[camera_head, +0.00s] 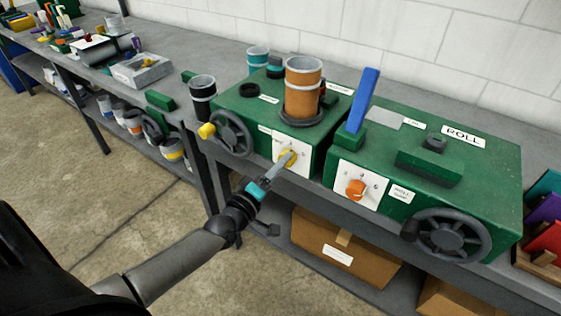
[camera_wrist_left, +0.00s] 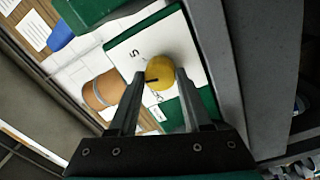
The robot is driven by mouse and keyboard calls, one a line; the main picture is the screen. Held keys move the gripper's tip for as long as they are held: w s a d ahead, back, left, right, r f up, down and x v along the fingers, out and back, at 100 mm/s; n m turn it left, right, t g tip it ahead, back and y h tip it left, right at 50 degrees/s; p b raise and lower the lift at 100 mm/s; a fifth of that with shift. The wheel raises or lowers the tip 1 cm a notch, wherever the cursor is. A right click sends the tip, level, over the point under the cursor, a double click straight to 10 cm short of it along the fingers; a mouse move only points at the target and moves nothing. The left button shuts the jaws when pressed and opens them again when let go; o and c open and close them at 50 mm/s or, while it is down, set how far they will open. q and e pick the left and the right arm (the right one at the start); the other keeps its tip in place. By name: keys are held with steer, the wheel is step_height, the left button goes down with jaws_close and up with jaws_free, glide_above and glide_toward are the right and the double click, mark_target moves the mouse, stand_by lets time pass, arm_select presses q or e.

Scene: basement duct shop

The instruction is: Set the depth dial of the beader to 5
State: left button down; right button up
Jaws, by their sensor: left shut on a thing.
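My left gripper (camera_head: 283,165) is shut on the yellow dial (camera_head: 289,157) on the front of the left green machine (camera_head: 309,156), which I take for the beader; its small labels are too blurred to read. In the left wrist view the fingers (camera_wrist_left: 158,76) stand on either side of the yellow dial (camera_wrist_left: 161,69). A dark pointer line on the dial points lower left in that view. The white dial plate (camera_wrist_left: 140,44) carries a 5, up and left of the dial, and the pointer is not on it. Other marks are partly hidden. My right gripper is out of view.
A handwheel (camera_head: 231,133) with a yellow knob stands left of the dial. To the right is a green machine labelled ROLL (camera_head: 462,138), with an orange dial (camera_head: 356,188), an upright blue lever (camera_head: 363,100) and a handwheel (camera_head: 447,236). A cardboard box (camera_head: 335,250) sits below.

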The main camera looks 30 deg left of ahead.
arm_select(q)
steer(key=m+p, duration=0.3)
steer(key=m, duration=0.6)
steer(key=shift+m+p, duration=0.3)
steer(key=shift+m, duration=0.1)
stand_by(0.4)
steer(key=shift+c, duration=1.7)
jaws_free()
steer(key=s+a, duration=0.1)
steer(key=s, duration=1.4)
steer(key=shift+a+f+p, duration=0.15)
steer(key=shift+a+p, duration=0.1)
steer(key=shift+p, duration=0.2)
steer(key=shift+s, duration=0.1)
